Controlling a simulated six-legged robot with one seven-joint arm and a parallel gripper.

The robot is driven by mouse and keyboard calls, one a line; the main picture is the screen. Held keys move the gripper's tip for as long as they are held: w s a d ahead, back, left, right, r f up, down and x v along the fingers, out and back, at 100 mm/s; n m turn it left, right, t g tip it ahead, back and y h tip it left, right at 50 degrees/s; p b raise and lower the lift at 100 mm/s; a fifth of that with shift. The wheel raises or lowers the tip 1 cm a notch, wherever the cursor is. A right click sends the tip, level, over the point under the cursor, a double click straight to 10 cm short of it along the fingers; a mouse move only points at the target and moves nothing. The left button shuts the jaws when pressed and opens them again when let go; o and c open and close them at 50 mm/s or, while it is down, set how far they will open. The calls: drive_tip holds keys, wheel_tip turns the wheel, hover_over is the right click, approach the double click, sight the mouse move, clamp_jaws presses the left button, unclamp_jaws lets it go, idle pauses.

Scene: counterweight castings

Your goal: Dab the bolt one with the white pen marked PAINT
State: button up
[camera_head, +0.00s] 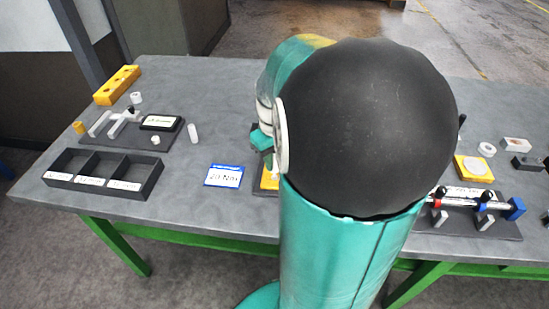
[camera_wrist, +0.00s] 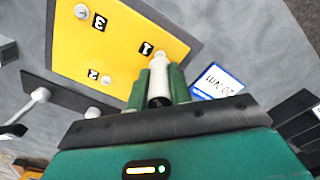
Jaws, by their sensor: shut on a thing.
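My gripper (camera_wrist: 158,82) is shut on a white pen (camera_wrist: 159,76), its black end toward me; no PAINT marking can be read on it. The pen points at the yellow plate (camera_wrist: 118,40) beside the printed 1. Bolt one is mostly hidden behind the pen's tip, and I cannot tell whether they touch. Bolt two (camera_wrist: 106,81) and bolt three (camera_wrist: 82,12) show on the same plate. In the head view my arm hides most of the yellow plate (camera_head: 268,182) and the pen.
A blue-edged card reading 20 Nm (camera_head: 224,176) lies left of the plate. Farther left are a dark compartment tray (camera_head: 145,187), a dark board with small white parts (camera_head: 172,127) and a yellow holed block (camera_head: 117,85). A rod fixture (camera_head: 516,209) stands at right.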

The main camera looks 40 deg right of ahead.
idle(0.5)
drive_tip(key=shift+r, duration=3)
drive_tip(key=shift+d, duration=0.1)
